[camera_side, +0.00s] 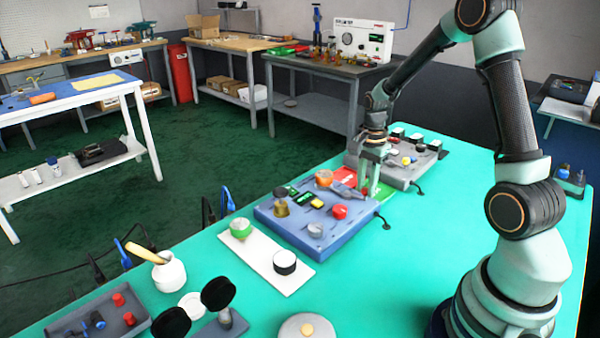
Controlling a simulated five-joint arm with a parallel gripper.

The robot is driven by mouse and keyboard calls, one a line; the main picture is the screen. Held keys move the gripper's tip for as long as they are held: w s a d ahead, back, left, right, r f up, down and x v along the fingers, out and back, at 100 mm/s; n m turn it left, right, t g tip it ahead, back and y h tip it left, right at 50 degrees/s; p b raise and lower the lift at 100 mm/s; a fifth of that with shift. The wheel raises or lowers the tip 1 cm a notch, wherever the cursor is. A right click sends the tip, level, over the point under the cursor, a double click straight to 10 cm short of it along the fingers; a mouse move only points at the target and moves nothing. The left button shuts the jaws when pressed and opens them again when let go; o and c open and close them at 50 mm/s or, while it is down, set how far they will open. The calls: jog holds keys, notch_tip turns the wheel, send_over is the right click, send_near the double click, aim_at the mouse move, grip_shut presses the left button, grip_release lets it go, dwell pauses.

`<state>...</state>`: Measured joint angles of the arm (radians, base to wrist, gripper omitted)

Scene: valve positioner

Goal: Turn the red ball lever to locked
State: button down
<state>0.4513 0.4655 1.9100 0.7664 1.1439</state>
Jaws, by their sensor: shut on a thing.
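A blue panel (275,222) on the green table carries several knobs and levers. The red ball (340,211) sits near its right front edge, clear of my gripper. A grey-blue lever (346,190) lies behind the ball, its right end reaching the fingers. My gripper (369,191) points down at the panel's right end and is shut, seemingly on this lever end; the contact is small and partly hidden by the fingers. The lettering by the red ball is too small to read, so its position is unclear.
A grey panel (408,171) with several knobs stands just behind my gripper. A white board (262,259) with two round knobs is in front.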

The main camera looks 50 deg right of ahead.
jog(key=d+n, duration=0.1)
jog(key=n, duration=0.1)
jog(key=w+d+n, duration=0.1)
jog(key=n, duration=0.2)
jog(key=shift+d, duration=0.1)
jog(key=n, duration=0.2)
jog(key=w+d+n, duration=0.1)
jog(key=shift+w+n, duration=0.1)
jog(key=shift+n, duration=0.3)
jog(key=shift+w+d+n, duration=0.15)
jog(key=shift+w+n, duration=0.3)
jog(key=shift+n, duration=0.75)
jog(key=shift+r, duration=0.1)
jog(key=c, duration=0.7)
grip_release()
notch_tip(320, 180, up, 12)
